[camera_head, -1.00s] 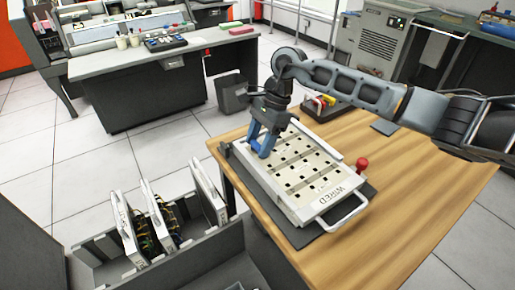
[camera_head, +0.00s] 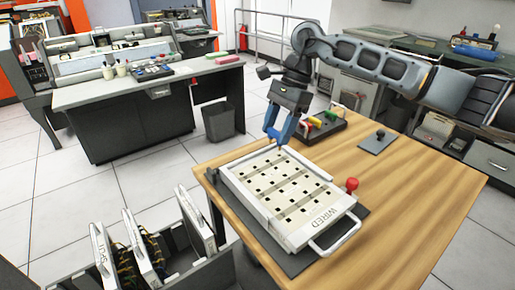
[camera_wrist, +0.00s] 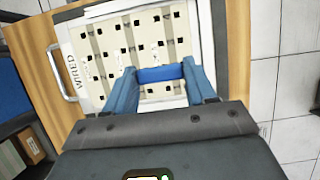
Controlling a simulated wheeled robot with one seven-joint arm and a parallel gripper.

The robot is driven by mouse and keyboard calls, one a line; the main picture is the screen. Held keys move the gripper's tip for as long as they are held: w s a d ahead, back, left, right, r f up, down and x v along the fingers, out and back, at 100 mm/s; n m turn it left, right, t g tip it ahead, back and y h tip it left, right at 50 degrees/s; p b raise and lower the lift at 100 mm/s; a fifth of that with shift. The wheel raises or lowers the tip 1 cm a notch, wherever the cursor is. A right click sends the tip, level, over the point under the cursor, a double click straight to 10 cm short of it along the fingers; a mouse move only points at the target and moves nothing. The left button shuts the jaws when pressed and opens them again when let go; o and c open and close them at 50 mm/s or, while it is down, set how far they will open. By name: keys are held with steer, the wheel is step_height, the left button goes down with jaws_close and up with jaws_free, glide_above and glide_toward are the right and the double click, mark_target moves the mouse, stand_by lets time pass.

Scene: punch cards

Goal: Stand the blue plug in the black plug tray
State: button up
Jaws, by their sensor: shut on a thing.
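My gripper (camera_head: 279,136) has blue fingers and is shut on the blue plug. The plug shows in the wrist view as a blue bar (camera_wrist: 161,74) between the two fingertips. In the head view the fingers hide most of it. The gripper is over the far end of the white WIRED panel (camera_head: 290,190), seemingly just above it. The black plug tray (camera_head: 333,133) lies behind the panel, to the right of my gripper. It holds several coloured plugs, red, yellow and green among them.
The panel, with a handle (camera_head: 336,238), rests on a dark mat (camera_head: 292,264) on the wooden table (camera_head: 420,190). A red knob (camera_head: 352,185) stands at the panel's right. A dark plate with a knob (camera_head: 378,141) lies farther back. The table's right side is clear.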

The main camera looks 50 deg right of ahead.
steer(key=p+v, duration=0.1)
steer(key=v, duration=0.6)
steer(key=shift+s+d+r, duration=0.2)
steer(key=shift+s+r, duration=0.05)
steer(key=shift+s, duration=0.15)
stand_by(0.5)
steer(key=shift+s, duration=0.1)
